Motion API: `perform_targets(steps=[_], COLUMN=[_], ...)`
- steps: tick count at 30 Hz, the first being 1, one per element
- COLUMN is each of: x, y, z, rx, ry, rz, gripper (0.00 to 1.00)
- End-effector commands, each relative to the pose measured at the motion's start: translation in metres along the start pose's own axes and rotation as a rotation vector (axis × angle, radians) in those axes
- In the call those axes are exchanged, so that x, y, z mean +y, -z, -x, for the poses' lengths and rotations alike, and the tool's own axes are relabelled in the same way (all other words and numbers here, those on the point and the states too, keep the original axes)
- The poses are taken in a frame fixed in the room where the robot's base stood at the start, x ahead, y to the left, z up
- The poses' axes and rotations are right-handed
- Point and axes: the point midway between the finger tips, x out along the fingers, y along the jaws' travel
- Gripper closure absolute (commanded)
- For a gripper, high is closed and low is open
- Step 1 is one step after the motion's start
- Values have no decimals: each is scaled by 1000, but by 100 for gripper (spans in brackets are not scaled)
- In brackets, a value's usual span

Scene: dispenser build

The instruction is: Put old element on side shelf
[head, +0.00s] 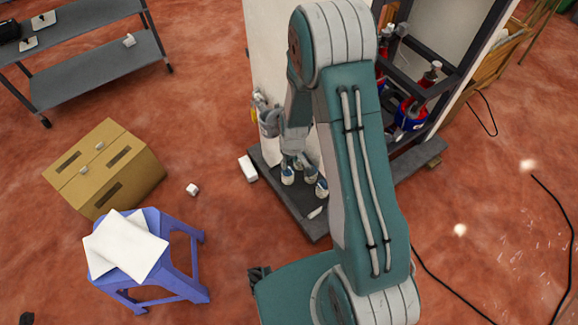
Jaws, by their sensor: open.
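My gripper (304,178) is open, its pale fingertips spread low over the dark base plate (312,228) of the dispenser stand. I see nothing clearly held between the fingers. A small white piece (315,212) lies on the plate just below the fingers, apart from them. I cannot tell which thing is the old element; the area behind my arm is hidden. A grey two-level shelf (100,75) stands at the upper left, with a small white item (128,40) on its lower level. A grey-white fitting (268,122) is on the stand's panel beside my gripper.
A white block (248,168) and a small white piece (192,189) lie on the red floor. A cardboard box (140,172) and a blue stool (176,284) with white sheets stand at left. Red bottles (430,74) sit in the frame. Black cable (562,230) runs at right.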

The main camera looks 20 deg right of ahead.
Motion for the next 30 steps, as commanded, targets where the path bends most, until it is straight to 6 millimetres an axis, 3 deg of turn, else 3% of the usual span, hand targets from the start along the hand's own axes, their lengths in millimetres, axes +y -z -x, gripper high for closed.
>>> perform_targets(steps=[9, 18, 23, 30], x=[0, 0, -3, -12], y=[1, 1, 1, -17], z=[54, 82, 136, 223], rx=[2, 12, 62, 143], ry=[-1, -4, -19, -41], rz=[-1, -7, -37, -99], gripper=[55, 55, 55, 55])
